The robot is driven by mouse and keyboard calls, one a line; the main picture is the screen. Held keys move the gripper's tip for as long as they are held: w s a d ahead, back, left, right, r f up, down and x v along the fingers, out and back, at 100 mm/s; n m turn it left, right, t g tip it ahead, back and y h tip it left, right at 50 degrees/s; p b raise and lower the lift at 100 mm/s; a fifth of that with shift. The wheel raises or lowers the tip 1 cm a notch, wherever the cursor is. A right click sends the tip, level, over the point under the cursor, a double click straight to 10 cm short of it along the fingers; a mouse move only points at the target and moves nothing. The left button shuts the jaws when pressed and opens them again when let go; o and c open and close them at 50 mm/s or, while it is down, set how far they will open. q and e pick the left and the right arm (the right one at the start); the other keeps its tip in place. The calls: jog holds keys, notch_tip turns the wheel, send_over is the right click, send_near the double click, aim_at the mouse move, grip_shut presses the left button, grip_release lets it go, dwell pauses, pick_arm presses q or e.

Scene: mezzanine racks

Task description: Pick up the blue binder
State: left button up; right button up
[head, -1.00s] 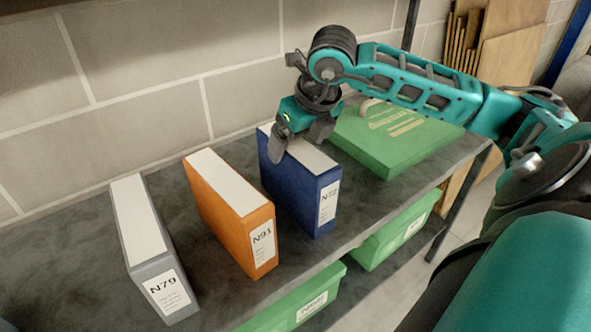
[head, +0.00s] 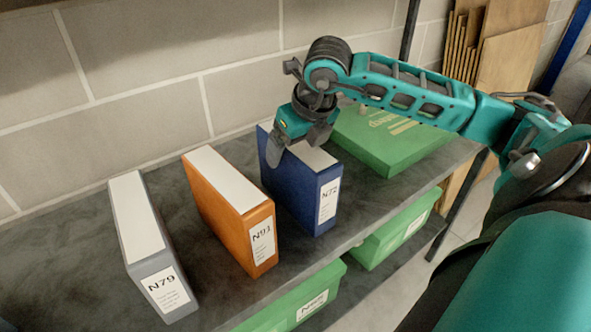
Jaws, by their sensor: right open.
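The blue binder (head: 288,196) stands upright on the grey shelf board, with its white label at the front end and its white page edges on top. My right gripper (head: 293,150) is over the top of the blue binder with its fingers pointing down. The fingers are apart, one at the binder's left side; the other finger is partly hidden, and I cannot tell whether either touches. My left gripper is not in view.
An orange binder (head: 230,215) and a grey binder (head: 147,250) stand upright to the left. A green box (head: 385,145) lies right of the blue binder on the shelf board (head: 215,293). Green bins (head: 395,240) are on the level below. A block wall stands behind.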

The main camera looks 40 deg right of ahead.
dwell(0.4)
grip_shut()
dwell(0.7)
